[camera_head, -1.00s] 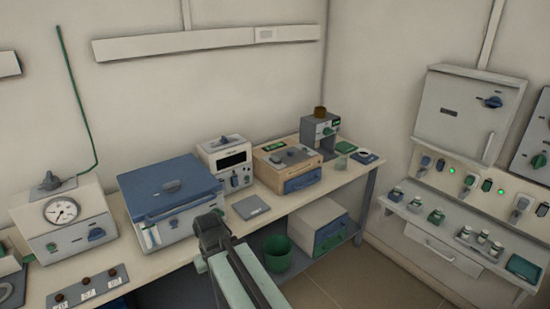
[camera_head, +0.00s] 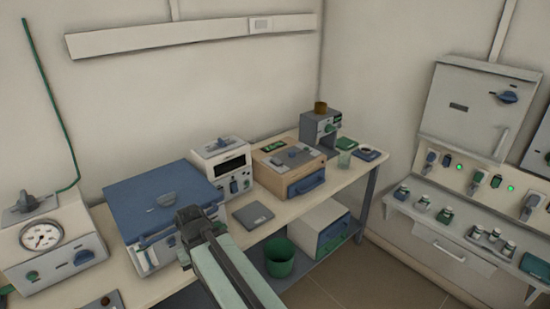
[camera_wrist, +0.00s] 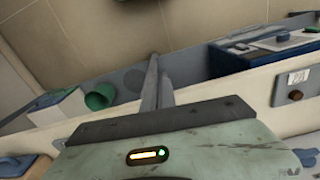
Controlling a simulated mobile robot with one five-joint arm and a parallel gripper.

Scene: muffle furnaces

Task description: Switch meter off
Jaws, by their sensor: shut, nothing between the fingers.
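A white box with a round dial gauge (camera_head: 42,236), a dark knob on top and a blue knob in front stands at the left end of the bench. A white unit with a dark display window (camera_head: 232,164) and small front controls stands further right, behind the blue-lidded box. I cannot tell which of these the task calls the meter. My gripper (camera_head: 190,215) is in front of the blue-lidded box, right of the gauge box and apart from the display unit. The wrist view shows the fingers (camera_wrist: 154,72) shut and empty; neither unit is clearly seen there.
The blue-lidded box (camera_head: 163,202) stands between the two units. A grey pad (camera_head: 253,215) and a wooden-sided box (camera_head: 291,170) are further right. A green bin (camera_head: 280,257) is on the lower shelf. A wall panel (camera_head: 475,105) is at right.

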